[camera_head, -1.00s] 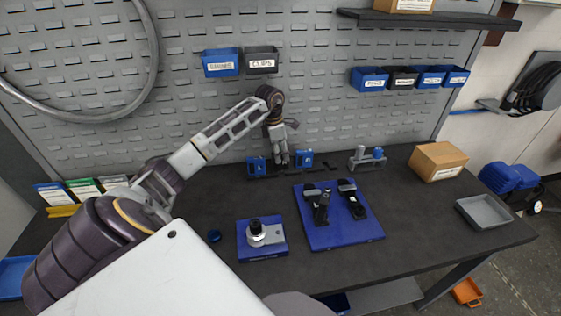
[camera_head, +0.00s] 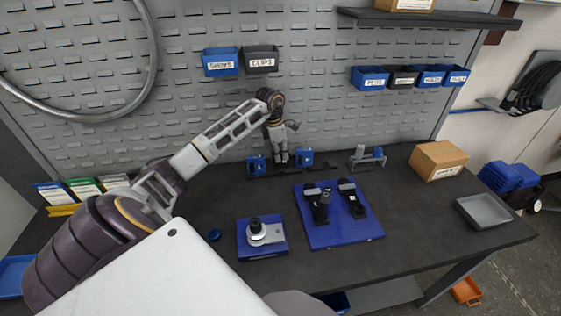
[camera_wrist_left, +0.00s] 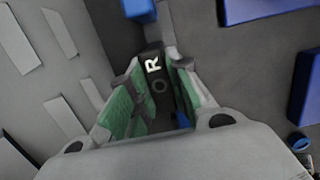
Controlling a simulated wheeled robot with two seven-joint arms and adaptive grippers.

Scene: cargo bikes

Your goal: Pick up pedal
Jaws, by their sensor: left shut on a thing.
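My left gripper (camera_head: 280,159) is at the back of the workbench, between the two blue blocks of a dark rack, pointing down. In the left wrist view its green-padded fingers (camera_wrist_left: 158,100) are closed around a dark piece, mostly hidden by them. The left blue block (camera_head: 256,166) and right blue block (camera_head: 304,158) stand either side of the gripper. My right gripper is not in view.
A blue mat (camera_head: 366,228) with two black parts lies in front. Left of it is a blue plate (camera_head: 262,252) with a round metal fitting. A cardboard box (camera_head: 438,160) and grey tray (camera_head: 483,211) are at right. The pegboard (camera_head: 340,110) rises close behind the gripper.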

